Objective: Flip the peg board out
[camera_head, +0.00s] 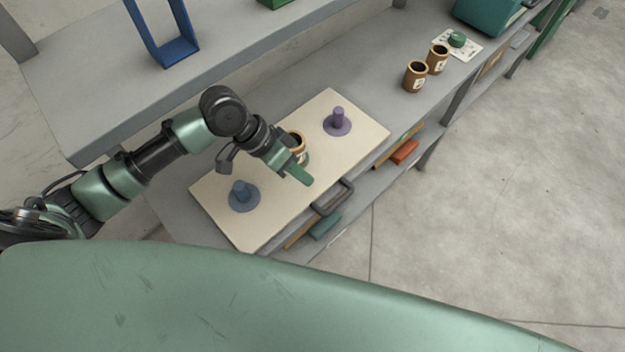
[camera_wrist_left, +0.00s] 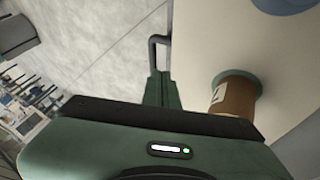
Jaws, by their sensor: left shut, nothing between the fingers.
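The cream peg board (camera_head: 285,190) lies flat on the grey bench, with a blue peg (camera_head: 241,194) at its near left end and a purple peg (camera_head: 337,121) at its far right end. A brown spool (camera_head: 299,142) stands between them, partly hidden behind my gripper; it also shows in the left wrist view (camera_wrist_left: 236,99) on a green disc. A grey handle (camera_head: 334,198) sticks out at the board's front edge and shows in the left wrist view (camera_wrist_left: 153,50). My left gripper (camera_head: 304,179) is shut and empty above the front edge, close to the handle; contact cannot be told. My right gripper is out of view.
Two brown spools (camera_head: 416,77) (camera_head: 437,59) and a white card with a green knob (camera_head: 457,40) stand further along the bench. A blue frame (camera_head: 172,50) stands on the back ledge. A lower shelf holds an orange block (camera_head: 404,151). The floor at right is clear.

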